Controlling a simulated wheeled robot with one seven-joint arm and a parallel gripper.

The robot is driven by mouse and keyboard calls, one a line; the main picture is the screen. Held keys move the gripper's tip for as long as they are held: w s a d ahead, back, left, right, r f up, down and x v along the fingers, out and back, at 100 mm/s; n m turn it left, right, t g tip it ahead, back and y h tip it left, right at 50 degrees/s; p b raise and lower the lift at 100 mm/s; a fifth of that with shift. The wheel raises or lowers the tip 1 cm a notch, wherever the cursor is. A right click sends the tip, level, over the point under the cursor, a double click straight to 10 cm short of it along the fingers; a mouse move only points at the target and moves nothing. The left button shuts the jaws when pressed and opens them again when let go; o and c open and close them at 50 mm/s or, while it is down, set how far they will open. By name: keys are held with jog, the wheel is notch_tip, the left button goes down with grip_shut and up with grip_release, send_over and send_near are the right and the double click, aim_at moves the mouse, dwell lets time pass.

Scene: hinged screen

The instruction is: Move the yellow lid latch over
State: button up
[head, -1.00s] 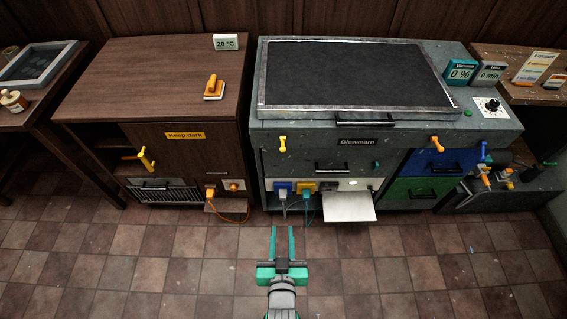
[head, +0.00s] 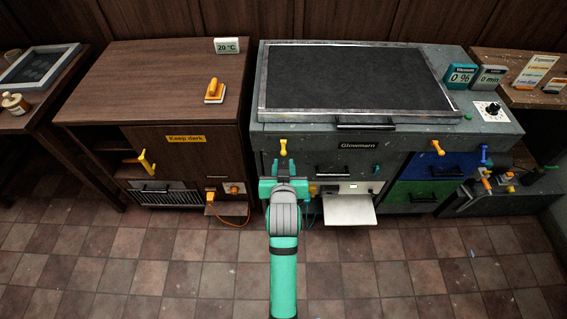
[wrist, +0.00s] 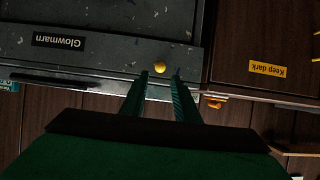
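A small yellow latch (head: 283,146) sits on the upper left front of the grey Glowmarn unit (head: 385,137), below its dark lid (head: 350,75). A second, more orange-yellow latch (head: 437,148) is on the right of the same front. My gripper (head: 283,165) is in front of the left latch, at about its height. In the wrist view, which is upside down, the yellow latch (wrist: 160,66) shows as a round knob just beyond my open fingertips (wrist: 161,76), roughly in line with the gap. The fingers are apart with nothing between them; no contact is visible.
A handle (head: 365,123) juts from the lid's front edge. A pale shelf (head: 349,210) sticks out low, right of my arm. The brown Keep dark cabinet (head: 100,80) stands left, with a yellow handle (head: 147,162) on its front. The tiled floor is clear.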

aim_at(283, 155)
jog(key=x, duration=0.7)
jog(key=shift+w, duration=0.2)
jog(key=c, duration=0.6)
jog(key=shift+o, duration=0.2)
jog(key=shift+s, duration=0.1)
jog(key=shift+f, duration=0.2)
jog(key=shift+f, duration=0.8)
jog(key=shift+s, duration=0.1)
jog(key=shift+f, duration=0.9)
